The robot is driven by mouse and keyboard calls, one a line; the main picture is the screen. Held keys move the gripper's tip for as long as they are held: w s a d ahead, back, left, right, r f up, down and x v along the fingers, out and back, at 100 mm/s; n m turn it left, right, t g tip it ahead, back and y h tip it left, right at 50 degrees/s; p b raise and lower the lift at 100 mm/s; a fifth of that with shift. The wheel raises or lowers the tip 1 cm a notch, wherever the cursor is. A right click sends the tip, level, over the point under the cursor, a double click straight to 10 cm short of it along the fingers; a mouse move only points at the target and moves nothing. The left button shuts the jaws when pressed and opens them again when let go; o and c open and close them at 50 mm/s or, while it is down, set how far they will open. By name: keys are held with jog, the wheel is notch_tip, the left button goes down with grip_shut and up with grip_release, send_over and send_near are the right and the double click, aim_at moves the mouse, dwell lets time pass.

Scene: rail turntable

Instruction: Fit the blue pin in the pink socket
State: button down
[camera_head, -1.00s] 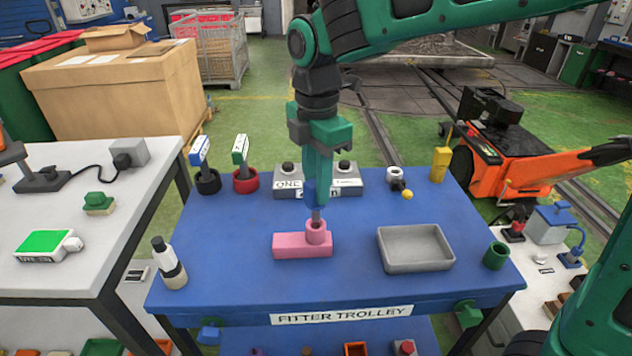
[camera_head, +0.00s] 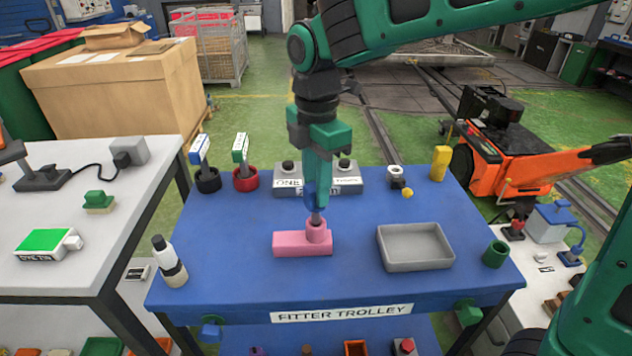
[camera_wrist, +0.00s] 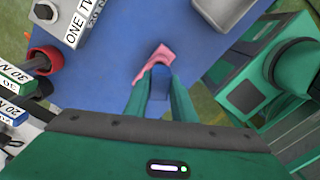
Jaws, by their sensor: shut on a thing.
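The pink socket (camera_head: 300,243) stands on the blue trolley top, a flat block with a short round collar at its right end. My gripper (camera_head: 317,196) points straight down above the collar and is shut on the blue pin (camera_head: 310,194). The pin's grey lower end (camera_head: 316,217) meets the collar's mouth; how deep it sits inside I cannot tell. In the wrist view the blue pin (camera_wrist: 160,82) lies between the two green fingers, and the pink socket (camera_wrist: 154,62) shows just beyond them, partly hidden.
The blue trolley top (camera_head: 235,270) bears a grey tray (camera_head: 415,263) right of the socket. A grey two-button box (camera_head: 284,190) stands behind my gripper. The front middle is clear.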

jog(key=shift+f, duration=2.25)
jog(key=c, duration=1.4)
grip_release()
notch_tip(320, 180, up, 11)
jog(key=shift+f, duration=0.15)
